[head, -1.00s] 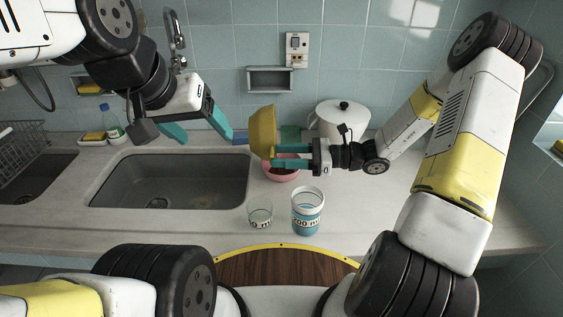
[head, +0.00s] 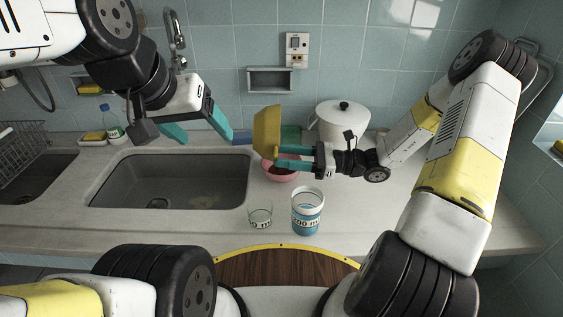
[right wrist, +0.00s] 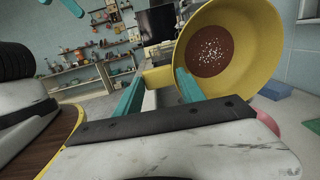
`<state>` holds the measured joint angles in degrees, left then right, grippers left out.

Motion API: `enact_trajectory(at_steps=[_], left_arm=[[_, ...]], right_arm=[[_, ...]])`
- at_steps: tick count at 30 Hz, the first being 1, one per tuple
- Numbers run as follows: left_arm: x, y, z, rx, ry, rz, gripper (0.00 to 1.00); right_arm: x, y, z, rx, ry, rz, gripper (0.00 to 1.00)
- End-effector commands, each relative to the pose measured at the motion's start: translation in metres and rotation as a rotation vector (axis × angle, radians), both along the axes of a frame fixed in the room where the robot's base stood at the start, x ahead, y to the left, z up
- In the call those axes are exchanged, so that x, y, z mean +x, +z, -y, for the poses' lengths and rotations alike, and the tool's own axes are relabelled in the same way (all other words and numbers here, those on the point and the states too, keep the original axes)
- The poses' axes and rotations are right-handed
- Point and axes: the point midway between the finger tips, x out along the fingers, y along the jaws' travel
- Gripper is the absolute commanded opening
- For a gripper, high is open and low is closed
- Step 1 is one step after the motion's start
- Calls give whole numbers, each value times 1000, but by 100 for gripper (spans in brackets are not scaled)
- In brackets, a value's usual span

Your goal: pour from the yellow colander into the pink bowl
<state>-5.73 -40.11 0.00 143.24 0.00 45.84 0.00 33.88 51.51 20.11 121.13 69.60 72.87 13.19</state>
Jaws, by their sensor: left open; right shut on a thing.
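My left gripper (head: 202,130) is open and empty over the sink's back edge.
A sink (head: 170,182) lies left of the bowl. A clear glass (head: 260,216) and a blue-filled measuring cup (head: 307,212) stand in front of it. A white lidded pot (head: 342,121) and a green block (head: 291,134) are behind. The counter's right part is clear.

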Motion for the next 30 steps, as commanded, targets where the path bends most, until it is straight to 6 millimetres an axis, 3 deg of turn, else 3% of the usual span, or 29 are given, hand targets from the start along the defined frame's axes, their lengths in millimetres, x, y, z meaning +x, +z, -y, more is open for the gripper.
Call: enact_trajectory(at_steps=[30], left_arm=[[0, 0, 0, 0, 0, 0, 71]], right_arm=[[1, -3, 10, 113, -1, 0, 0]])
